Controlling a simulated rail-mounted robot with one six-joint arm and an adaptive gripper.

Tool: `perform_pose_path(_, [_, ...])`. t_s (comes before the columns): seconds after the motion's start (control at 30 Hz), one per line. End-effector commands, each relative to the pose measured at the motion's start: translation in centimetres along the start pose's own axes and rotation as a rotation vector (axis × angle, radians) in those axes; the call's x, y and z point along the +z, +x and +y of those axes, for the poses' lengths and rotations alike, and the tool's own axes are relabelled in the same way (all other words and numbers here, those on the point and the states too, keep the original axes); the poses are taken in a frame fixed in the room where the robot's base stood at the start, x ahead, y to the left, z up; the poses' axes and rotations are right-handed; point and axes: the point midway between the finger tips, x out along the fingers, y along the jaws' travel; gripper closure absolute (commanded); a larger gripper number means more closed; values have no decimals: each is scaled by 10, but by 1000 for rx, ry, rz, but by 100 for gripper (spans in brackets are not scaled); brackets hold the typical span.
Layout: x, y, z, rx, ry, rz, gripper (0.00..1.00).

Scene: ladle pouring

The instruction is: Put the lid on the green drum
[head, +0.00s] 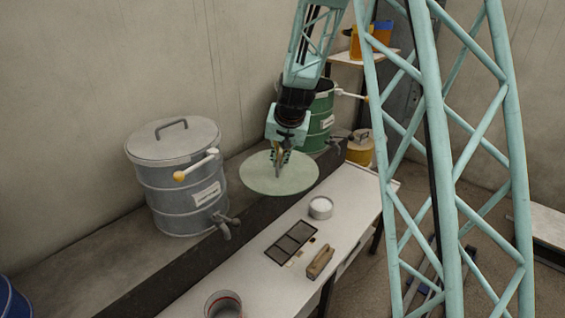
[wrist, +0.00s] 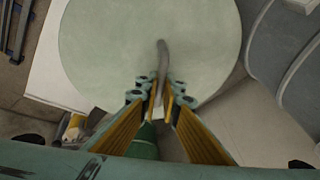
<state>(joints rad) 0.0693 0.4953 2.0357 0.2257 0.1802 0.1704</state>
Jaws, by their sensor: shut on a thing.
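A pale green round lid (head: 279,181) hangs level in the air over the far part of the white bench. My gripper (head: 280,160) is shut on the lid's handle from above. In the wrist view the lid (wrist: 110,45) fills the upper middle, and its grey handle (wrist: 162,70) runs down between the fingers of my gripper (wrist: 162,100). The green drum (head: 321,122) stands behind my arm, to the right of the grey drum. My arm hides much of it, including part of its top. A piece of green shows below the fingers in the wrist view.
A yellow can (head: 360,148) stands beyond.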

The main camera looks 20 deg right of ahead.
Motion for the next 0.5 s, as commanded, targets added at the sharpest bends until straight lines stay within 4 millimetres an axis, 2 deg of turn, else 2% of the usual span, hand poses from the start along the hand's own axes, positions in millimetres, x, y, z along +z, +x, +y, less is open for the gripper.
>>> perform_pose_path(0.3, [14, -32, -24, -48, -113, -22, 100])
perform_pose_path(0.5, [20, -45, -34, -68, -164, -33, 100])
